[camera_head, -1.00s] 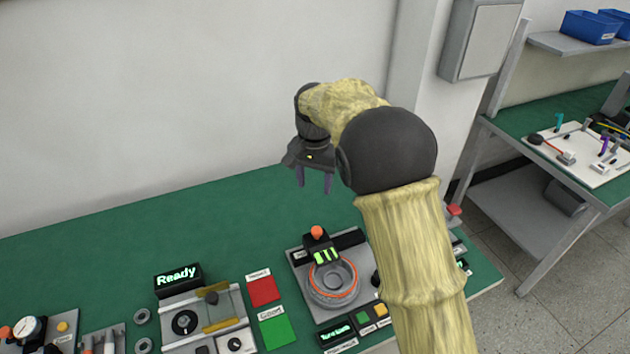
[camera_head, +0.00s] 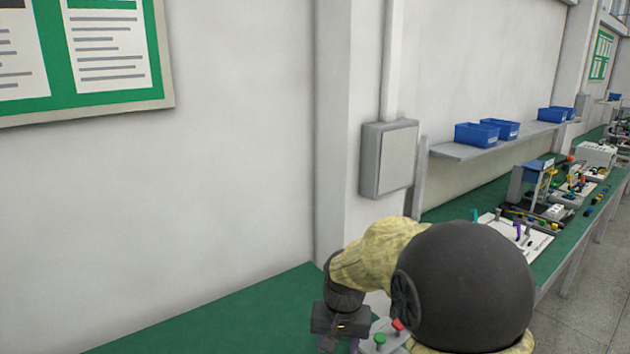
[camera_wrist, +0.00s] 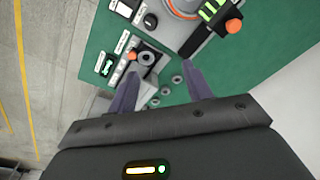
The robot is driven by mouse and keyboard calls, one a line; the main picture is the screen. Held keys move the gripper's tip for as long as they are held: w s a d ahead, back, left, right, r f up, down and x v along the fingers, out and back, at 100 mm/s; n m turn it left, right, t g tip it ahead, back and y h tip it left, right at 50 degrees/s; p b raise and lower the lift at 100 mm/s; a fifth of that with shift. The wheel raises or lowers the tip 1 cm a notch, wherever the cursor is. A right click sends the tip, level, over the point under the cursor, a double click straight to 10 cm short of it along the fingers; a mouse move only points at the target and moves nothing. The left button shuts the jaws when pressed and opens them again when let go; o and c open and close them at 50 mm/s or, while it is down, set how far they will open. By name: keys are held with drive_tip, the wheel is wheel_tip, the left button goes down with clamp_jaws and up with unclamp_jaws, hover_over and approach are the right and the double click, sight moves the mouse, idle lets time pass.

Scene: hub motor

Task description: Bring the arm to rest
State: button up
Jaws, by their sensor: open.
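My gripper (camera_head: 340,345) is at the bottom edge of the head view, over the near end of the green bench (camera_head: 225,322), with its fingers cut off by the frame. In the wrist view my gripper (camera_wrist: 161,72) has its two fingers well apart, with nothing between them. It is above the bench and holds nothing. My arm is bent, and its large dark joint fills the lower right of the head view.
The wrist view shows an orange-ringed fixture (camera_wrist: 190,12), a smaller station with a black knob (camera_wrist: 146,58) and several grey rings (camera_wrist: 177,79). A grey wall box (camera_head: 390,158), a shelf with blue bins (camera_head: 477,134) and another bench (camera_head: 575,215) stand beyond the arm.

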drive_tip(key=s+d+f+n+t, duration=0.1)
drive_tip(key=s+d+f, duration=0.1)
drive_tip(key=s+d, duration=0.8)
drive_tip(key=s, duration=0.4)
drive_tip(key=shift+d+f, duration=0.2)
drive_tip(key=shift+f, duration=0.1)
idle(1.6)
drive_tip(key=shift+c, duration=0.2)
idle(0.4)
